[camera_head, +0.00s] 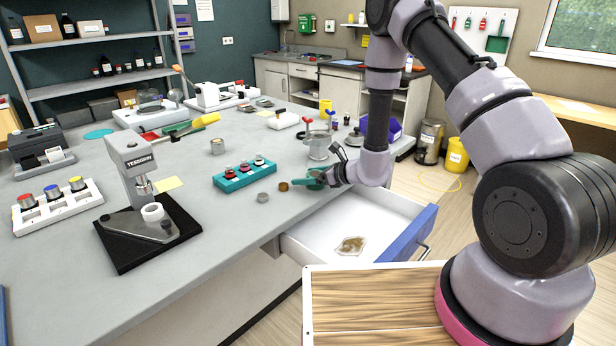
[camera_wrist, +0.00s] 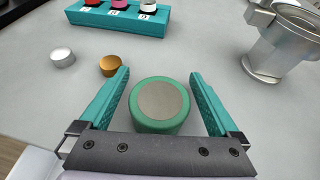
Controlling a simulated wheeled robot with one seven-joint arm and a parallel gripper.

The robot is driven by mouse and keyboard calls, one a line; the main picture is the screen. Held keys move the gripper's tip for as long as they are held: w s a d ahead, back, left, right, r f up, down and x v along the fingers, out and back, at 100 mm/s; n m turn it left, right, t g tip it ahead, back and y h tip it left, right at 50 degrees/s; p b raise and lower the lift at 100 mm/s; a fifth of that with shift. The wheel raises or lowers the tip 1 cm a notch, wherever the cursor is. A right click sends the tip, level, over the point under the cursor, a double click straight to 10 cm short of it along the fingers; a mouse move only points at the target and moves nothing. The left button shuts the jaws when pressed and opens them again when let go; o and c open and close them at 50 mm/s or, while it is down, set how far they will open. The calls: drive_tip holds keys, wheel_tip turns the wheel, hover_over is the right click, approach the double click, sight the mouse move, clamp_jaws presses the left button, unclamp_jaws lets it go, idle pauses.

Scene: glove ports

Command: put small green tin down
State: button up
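The small green tin (camera_wrist: 160,105) is a round green can with a grey disc on its top. In the wrist view it stands upright between the two teal fingers of my gripper (camera_wrist: 160,90). A narrow strip of grey shows on each side between tin and fingers, so the gripper looks open around it. In the head view my gripper (camera_head: 315,179) is low over the front edge of the grey worktop (camera_head: 215,205), and the tin is hard to tell from the fingers. Whether the tin's base touches the worktop is hidden.
An orange-brown tin (camera_wrist: 110,65) and a grey tin (camera_wrist: 62,57) stand close by to the left. A metal jug (camera_wrist: 278,45) stands to the right. An open drawer (camera_head: 375,220) juts out below.

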drive_tip(key=shift+s+d+r, duration=0.1)
drive_tip(key=shift+d+r, duration=0.1)
drive_tip(key=shift+r, duration=0.05)
drive_tip(key=v, duration=1.1)
drive_tip(key=s+a+r+n+g, duration=0.1)
drive_tip(key=s+r+n+g, duration=0.1)
drive_tip(key=s+r+n, duration=0.35)
drive_tip(key=s+r+n+g+y, duration=0.1)
drive_tip(key=s+r+n+g, duration=0.1)
drive_tip(key=r, duration=0.7)
drive_tip(key=s+a+r+n+g, duration=0.1)
drive_tip(key=s+r+n+g, duration=0.2)
drive_tip(key=r, duration=0.4)
drive_tip(key=s+d+r+n+t+h, duration=0.6)
drive_tip(key=s+d+r+n+h, duration=0.4)
drive_tip(key=d, duration=0.6)
drive_tip(key=v, duration=0.4)
drive_tip(key=shift+w+a+r, duration=0.2)
drive_tip(key=shift+a+r, duration=0.05)
drive_tip(key=shift+r, duration=0.05)
